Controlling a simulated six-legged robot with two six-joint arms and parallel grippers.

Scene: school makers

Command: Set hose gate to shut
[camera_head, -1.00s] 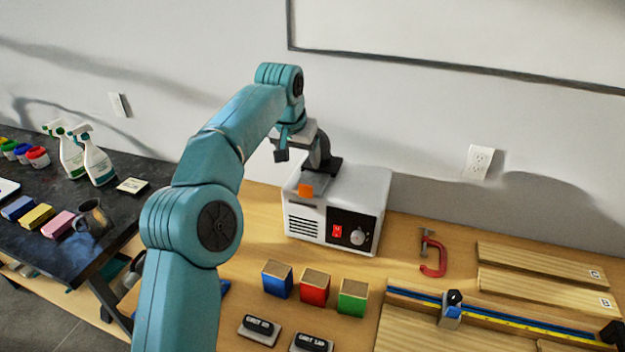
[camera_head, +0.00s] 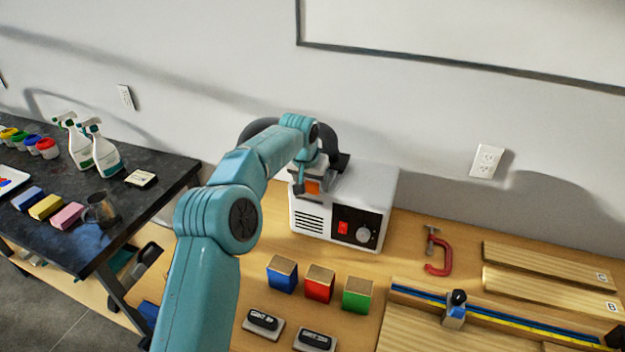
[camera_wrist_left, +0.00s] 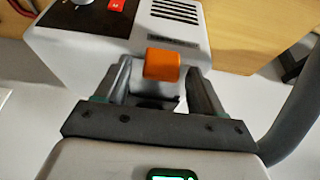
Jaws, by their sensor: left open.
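The hose gate shows as an orange tab (camera_head: 311,188) on the left end of the white extractor box (camera_head: 375,182). In the left wrist view the orange tab (camera_wrist_left: 162,65) stands out from the box (camera_wrist_left: 85,50), close to a dark label. My left gripper (camera_head: 306,184) is at that end of the box. In the wrist view its open fingers (camera_wrist_left: 157,86) are on either side of the tab. I cannot tell whether they touch it. The gate's slide is partly hidden. My right gripper is not in view.
A dark hose (camera_head: 262,127) curves behind my left arm to the box; it also shows in the wrist view (camera_wrist_left: 300,110). Red, blue and green blocks (camera_head: 319,284), a red clamp (camera_head: 438,258) and wooden boards (camera_head: 545,262) lie on the bench. A dark table (camera_head: 150,205) stands left.

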